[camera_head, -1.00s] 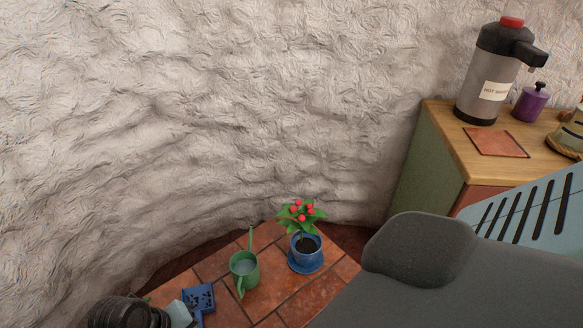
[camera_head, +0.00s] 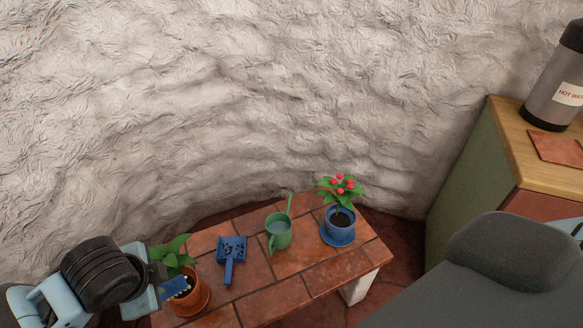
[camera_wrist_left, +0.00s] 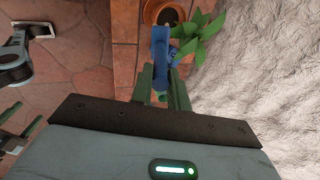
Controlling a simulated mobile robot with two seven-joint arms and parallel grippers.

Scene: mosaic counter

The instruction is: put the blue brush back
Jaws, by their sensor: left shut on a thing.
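In the left wrist view the brush (camera_wrist_left: 160,48) stands out between the dark green fingers (camera_wrist_left: 161,88), close to the plant's leaves. The blue dustpan (camera_head: 232,252) lies on the bench to the right of that pot. Dark finger-like parts at the left wrist view's left edge may be my right gripper.
A green watering can (camera_head: 279,232) and a blue pot with a red-flowered plant (camera_head: 341,217) stand right of the dustpan. The rough white wall (camera_head: 250,100) rises behind. A wood-topped cabinet (camera_head: 508,150) carrying a hot-water flask (camera_head: 556,92) is at right.

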